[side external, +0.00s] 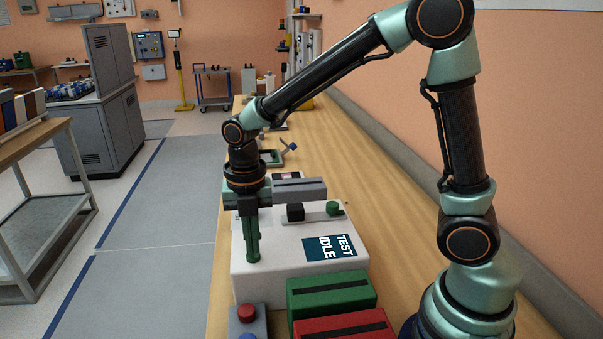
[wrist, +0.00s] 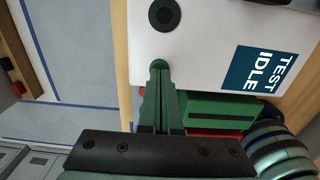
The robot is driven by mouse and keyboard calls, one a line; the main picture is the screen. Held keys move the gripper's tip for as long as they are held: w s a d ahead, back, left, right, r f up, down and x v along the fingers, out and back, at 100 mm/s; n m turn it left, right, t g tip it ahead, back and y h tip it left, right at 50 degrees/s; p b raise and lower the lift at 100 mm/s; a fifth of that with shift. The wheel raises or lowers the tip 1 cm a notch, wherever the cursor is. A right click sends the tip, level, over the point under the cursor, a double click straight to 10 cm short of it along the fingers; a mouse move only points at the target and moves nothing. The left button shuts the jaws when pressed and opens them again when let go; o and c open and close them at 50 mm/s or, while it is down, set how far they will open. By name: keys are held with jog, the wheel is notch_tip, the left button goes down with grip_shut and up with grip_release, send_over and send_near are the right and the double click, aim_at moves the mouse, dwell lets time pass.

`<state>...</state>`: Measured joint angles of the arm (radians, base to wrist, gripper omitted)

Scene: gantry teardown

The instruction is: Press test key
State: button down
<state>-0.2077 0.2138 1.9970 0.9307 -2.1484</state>
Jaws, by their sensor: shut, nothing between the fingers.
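The white test unit (side external: 300,273) stands on the wooden bench, with a dark panel (side external: 329,247) reading "TEST IDLE". The unit also shows in the wrist view (wrist: 205,30). My gripper (side external: 253,258) points straight down over the unit's left front part, its green fingers shut and empty. In the wrist view, the fingertips (wrist: 159,66) overlap a round green shape (wrist: 153,74) that looks like the test key. The fingers hide most of it, and I cannot tell whether they touch it. A round black part (wrist: 164,15) sits on the unit beyond the fingertips.
In front of the unit are a green slotted block (side external: 331,295), a red slotted block (side external: 345,327) and a grey box with a red button (side external: 247,313). A black block (side external: 295,212) and green knob (side external: 334,208) are at the unit's back. Bench space is free to the right.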

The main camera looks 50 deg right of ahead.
jog(key=shift+f, duration=0.2)
jog(key=shift+s+f, duration=0.1)
jog(key=shift+f, duration=1)
notch_tip(320, 180, up, 15)
jog(key=shift+w, duration=0.3)
dwell(0.3)
jog(key=s+d+m+t, duration=0.2)
jog(key=s+d+m, duration=0.2)
jog(key=m, duration=0.9)
jog(key=s+d+f+m+t, duration=0.1)
jog(key=s+d+m+t, duration=0.2)
jog(key=m, duration=1.1)
jog(key=shift+s+d+t, duration=0.3)
jog(key=shift+s+d, duration=0.05)
jog(key=shift+s, duration=0.45)
